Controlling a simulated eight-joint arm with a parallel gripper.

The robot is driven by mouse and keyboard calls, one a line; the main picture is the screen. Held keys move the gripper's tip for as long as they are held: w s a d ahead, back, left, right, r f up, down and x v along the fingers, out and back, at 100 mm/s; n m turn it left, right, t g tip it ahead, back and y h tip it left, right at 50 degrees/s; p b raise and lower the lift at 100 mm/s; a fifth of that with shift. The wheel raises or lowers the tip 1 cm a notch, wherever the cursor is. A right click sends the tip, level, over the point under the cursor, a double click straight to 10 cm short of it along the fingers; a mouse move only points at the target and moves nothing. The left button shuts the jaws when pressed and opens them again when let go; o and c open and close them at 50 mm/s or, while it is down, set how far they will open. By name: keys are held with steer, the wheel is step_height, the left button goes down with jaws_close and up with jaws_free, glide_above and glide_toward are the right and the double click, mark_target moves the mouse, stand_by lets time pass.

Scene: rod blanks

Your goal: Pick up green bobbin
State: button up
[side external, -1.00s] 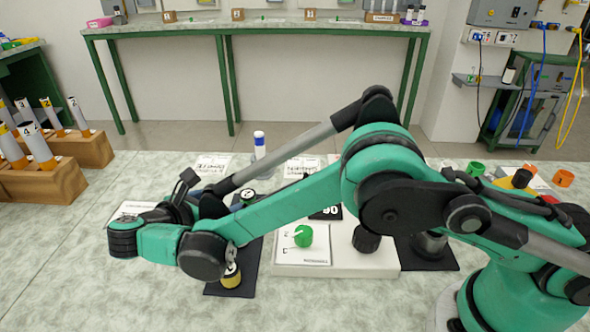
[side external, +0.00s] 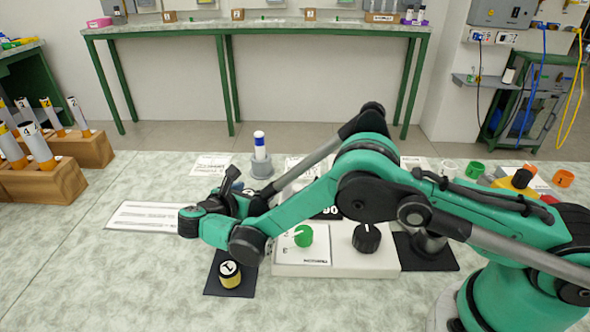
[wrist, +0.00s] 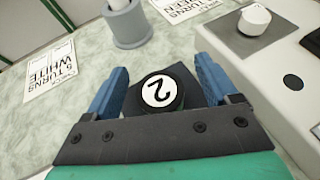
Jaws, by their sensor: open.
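In the wrist view my gripper (wrist: 162,68) is open. A green ring-like piece (side external: 475,169) stands at the back right. A green round knob (side external: 303,236) sits on the white panel. A yellow piece marked 1 (side external: 230,275) stands on a black mat.
A grey holder (side external: 262,167) with a blue and white tube stands behind the gripper; it also shows in the wrist view (wrist: 127,25). The white panel (side external: 340,263) lies to the right. Wooden racks (side external: 45,183) stand at left. The front left table is clear.

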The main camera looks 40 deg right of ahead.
steer(key=shift+w+d+f, duration=0.1)
steer(key=shift+w+d, duration=0.05)
steer(key=shift+d, duration=0.1)
jaws_close()
step_height(320, 180, up, 20)
steer(key=s+d+r+n+t+y, duration=0.6)
steer(key=r+n+t+y, duration=0.15)
steer(key=n, duration=0.25)
steer(key=w+a+f+m+g+h, duration=0.6)
steer(key=f+m+g+h, duration=0.1)
steer(key=m, duration=0.3)
steer(key=shift+f, duration=0.25)
stand_by(0.4)
